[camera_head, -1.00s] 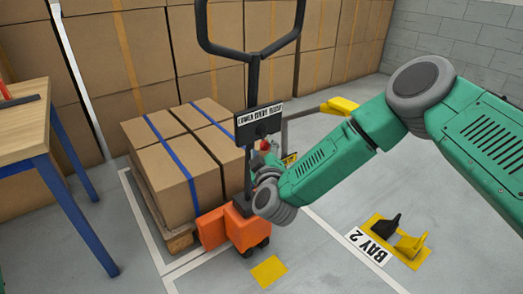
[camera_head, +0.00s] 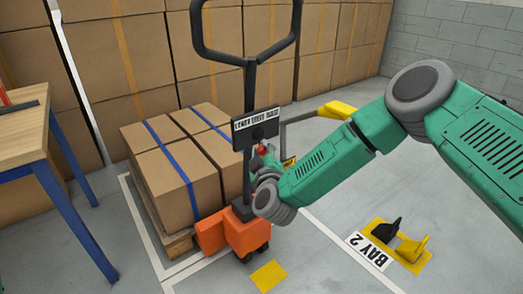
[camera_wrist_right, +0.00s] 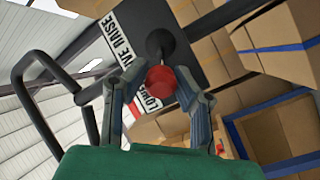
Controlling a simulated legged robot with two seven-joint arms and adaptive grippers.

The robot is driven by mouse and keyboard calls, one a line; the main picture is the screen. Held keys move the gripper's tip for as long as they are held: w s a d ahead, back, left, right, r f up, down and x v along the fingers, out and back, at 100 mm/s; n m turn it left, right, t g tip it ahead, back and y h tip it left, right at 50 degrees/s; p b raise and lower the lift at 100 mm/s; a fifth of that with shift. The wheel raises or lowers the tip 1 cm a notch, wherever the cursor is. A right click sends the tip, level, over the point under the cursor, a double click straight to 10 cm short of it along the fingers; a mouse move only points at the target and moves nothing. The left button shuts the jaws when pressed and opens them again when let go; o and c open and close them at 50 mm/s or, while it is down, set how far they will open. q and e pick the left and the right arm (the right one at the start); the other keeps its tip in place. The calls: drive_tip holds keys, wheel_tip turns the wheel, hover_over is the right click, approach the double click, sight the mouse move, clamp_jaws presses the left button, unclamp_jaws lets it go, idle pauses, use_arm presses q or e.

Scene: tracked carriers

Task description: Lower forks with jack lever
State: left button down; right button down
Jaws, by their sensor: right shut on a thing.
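The orange pallet jack (camera_head: 240,232) stands mid-view in the head view, with its dark handle loop (camera_head: 245,58) upright. A label plate reading LOWER DRIVE RAISE (camera_head: 256,128) is on its mast. In the right wrist view, the red knob of the jack lever (camera_wrist_right: 161,79) sits between the fingers of my right gripper (camera_wrist_right: 158,88), which is shut on it. In the head view my right gripper (camera_head: 266,165) is beside the mast, partly hidden by my wrist, with a bit of red showing. The forks are hidden under the loaded wooden pallet (camera_head: 180,243). My left gripper is out of view.
Cartons with blue straps (camera_head: 170,185) stand on the pallet. A wooden table with blue legs (camera_head: 22,135) is at left. Stacked boxes (camera_head: 120,70) line the back.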

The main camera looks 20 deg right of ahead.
drive_tip(key=shift+s+d+n+y+p, duration=0.15)
drive_tip(key=shift+d+n+y+p, duration=0.15)
drive_tip(key=shift+p, duration=0.2)
drive_tip(key=shift+d+n+y+p, duration=0.4)
drive_tip(key=shift+n+y+p, duration=0.2)
drive_tip(key=shift+y+p, duration=0.25)
drive_tip(key=shift+w+d+f+n+y, duration=0.15)
drive_tip(key=shift+d+n+y, duration=0.55)
drive_tip(key=shift+y, duration=0.4)
drive_tip(key=shift+w+d+f+n+y, duration=0.1)
drive_tip(key=shift+d+n+y, duration=0.4)
drive_tip(key=shift+d+y, duration=0.45)
drive_tip(key=c, duration=1.3)
unclamp_jaws()
drive_tip(key=shift+d, duration=0.1)
drive_tip(key=shift+s, duration=0.1)
